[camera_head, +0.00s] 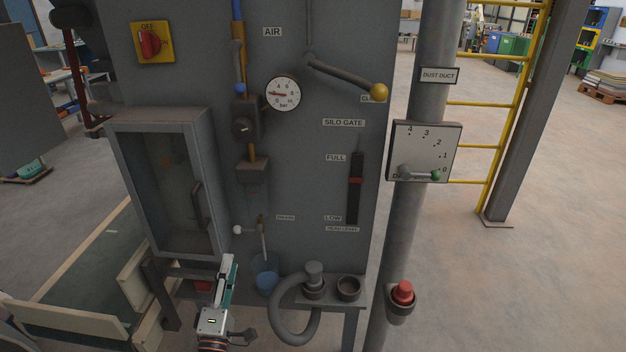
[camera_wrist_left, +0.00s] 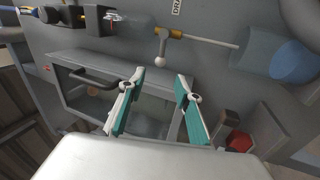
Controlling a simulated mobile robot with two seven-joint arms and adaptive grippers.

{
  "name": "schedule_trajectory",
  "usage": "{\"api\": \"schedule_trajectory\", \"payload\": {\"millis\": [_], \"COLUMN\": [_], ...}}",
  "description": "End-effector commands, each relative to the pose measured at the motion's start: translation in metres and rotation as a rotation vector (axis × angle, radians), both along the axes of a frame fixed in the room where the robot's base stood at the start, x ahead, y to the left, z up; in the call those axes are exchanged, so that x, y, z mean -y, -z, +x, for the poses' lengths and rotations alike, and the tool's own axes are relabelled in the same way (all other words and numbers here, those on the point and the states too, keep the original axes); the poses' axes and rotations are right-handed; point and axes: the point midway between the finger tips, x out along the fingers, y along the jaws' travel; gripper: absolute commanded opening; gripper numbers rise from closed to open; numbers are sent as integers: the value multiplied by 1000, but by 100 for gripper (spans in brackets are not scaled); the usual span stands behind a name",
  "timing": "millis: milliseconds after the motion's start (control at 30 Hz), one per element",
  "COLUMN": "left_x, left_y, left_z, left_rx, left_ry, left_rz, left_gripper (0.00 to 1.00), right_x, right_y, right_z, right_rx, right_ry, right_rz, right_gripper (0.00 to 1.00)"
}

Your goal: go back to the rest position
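My left gripper (camera_head: 228,270) shows in the head view at the bottom, in front of the grey sack filler panel (camera_head: 310,190) and left of the blue cup. In the left wrist view my left gripper (camera_wrist_left: 161,78) has its two teal-and-white fingers apart, with nothing between them. Behind them the wrist view shows the glass-door cabinet (camera_wrist_left: 85,95) and the drain valve (camera_wrist_left: 162,45). My right gripper is in neither view.
The blue cup (camera_head: 266,281) hangs under the drain valve (camera_head: 250,229), close to my left gripper. A hose (camera_head: 274,318) and sockets are right of it. The glass-door cabinet (camera_head: 158,118) juts out above. A red button (camera_head: 402,292) sits on the duct. Open floor lies right.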

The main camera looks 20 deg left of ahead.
Motion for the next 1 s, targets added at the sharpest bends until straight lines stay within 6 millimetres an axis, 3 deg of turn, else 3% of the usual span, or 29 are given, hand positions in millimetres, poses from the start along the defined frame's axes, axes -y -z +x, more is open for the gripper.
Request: {"api": "schedule_trajectory", "payload": {"millis": [167,367,500,600,800,1000], "left_x": [18,102,156,181,192,187], "left_y": [6,39,74,101,140,155], "left_z": [-3,-30,-66,-97,-151,-175], "left_rx": [-44,-242,-395,-495,-648,-716], "left_ry": [32,191,317,400,523,577], "left_rz": [69,452,824,1091,1518,1699], "left_gripper": [34,34,34,34,34,34], "right_x": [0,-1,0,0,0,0], "right_y": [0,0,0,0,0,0], "right_z": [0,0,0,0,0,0], "right_rx": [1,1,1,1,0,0], "right_ry": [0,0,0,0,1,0], "right_rz": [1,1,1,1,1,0], "right_gripper": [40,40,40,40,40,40]}}
